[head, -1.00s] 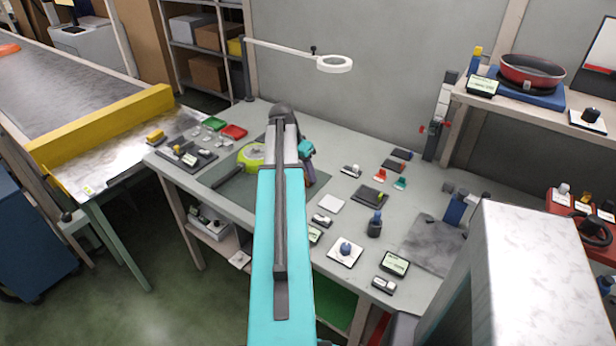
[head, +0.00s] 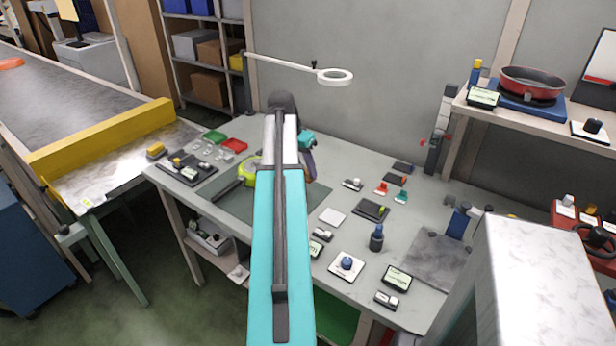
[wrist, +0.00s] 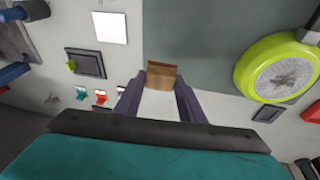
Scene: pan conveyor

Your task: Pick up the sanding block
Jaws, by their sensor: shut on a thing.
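The sanding block is a small brown block (wrist: 161,73) in the upper middle of the wrist view. My gripper (wrist: 160,88) is shut on it, with one dark finger on each side. The block looks held above the bench, over the edge of the dark green mat. In the head view my own arm hides the block and most of the gripper.
A lime-green pan (wrist: 245,76) lies on the mat (head: 232,206), beside my arm. A white square pad (head: 332,217), a dark tray (head: 371,210) and several small items are on the bench to the right. A lamp (head: 334,77) reaches over the back.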

